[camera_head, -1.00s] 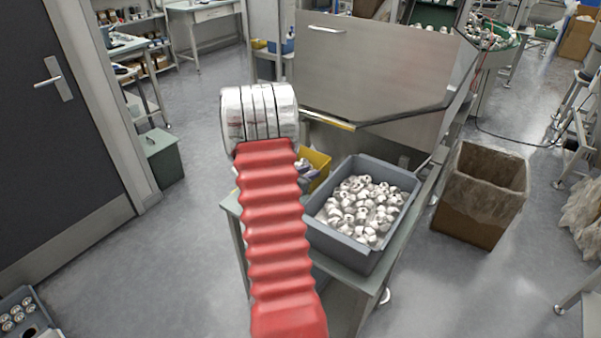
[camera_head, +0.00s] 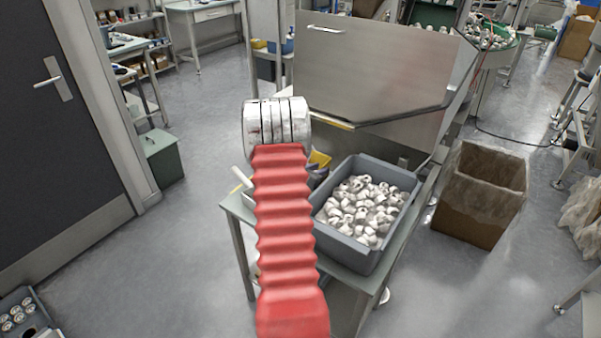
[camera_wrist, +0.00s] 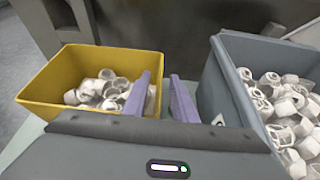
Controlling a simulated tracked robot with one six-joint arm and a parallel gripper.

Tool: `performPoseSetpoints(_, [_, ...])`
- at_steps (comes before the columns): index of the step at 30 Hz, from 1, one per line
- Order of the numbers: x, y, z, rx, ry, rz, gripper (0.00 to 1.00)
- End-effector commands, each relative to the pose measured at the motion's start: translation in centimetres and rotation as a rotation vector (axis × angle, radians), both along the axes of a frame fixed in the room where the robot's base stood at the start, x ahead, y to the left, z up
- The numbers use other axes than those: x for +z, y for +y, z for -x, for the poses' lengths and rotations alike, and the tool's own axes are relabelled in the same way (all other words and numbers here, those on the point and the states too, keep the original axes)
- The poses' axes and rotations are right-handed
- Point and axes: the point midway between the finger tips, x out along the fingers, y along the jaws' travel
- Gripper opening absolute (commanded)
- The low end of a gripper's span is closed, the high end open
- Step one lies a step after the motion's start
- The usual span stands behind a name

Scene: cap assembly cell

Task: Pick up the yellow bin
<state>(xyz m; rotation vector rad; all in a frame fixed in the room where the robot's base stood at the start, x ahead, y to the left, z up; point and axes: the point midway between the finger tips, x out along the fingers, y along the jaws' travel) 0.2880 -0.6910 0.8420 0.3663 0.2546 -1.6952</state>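The yellow bin (camera_wrist: 110,58) holds several white caps and fills the left of the wrist view. In the head view only a small yellow patch of the bin (camera_head: 319,159) shows behind my red-sleeved arm. My gripper (camera_wrist: 161,78) has two purple fingers, set apart with a gap between them. The left finger overlaps the bin's right side; the right finger is outside it, towards the grey bin. The bin's right wall appears to lie between the fingers, but contact cannot be told.
A larger grey bin (camera_head: 340,248) full of white caps stands close to the right of the yellow bin, with a narrow gap. Both are on a small table (camera_head: 238,208). A metal machine panel (camera_head: 370,75) rises behind. An open cardboard box (camera_head: 465,215) stands on the floor at right.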

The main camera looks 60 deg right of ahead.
Motion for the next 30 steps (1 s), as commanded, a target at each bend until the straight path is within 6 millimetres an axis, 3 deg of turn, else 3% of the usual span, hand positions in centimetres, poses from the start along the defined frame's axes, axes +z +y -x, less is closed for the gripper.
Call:
performPoseSetpoints(7, [-1.1,-2.2,0.3,-0.001,-0.001,-0.001,0.25])
performPoseSetpoints(23, [-1.0,-2.3,0.3,0.000,0.000,-0.001,0.25])
performPoseSetpoints(30, [-1.0,-2.2,0.3,0.000,0.000,-0.001,0.10])
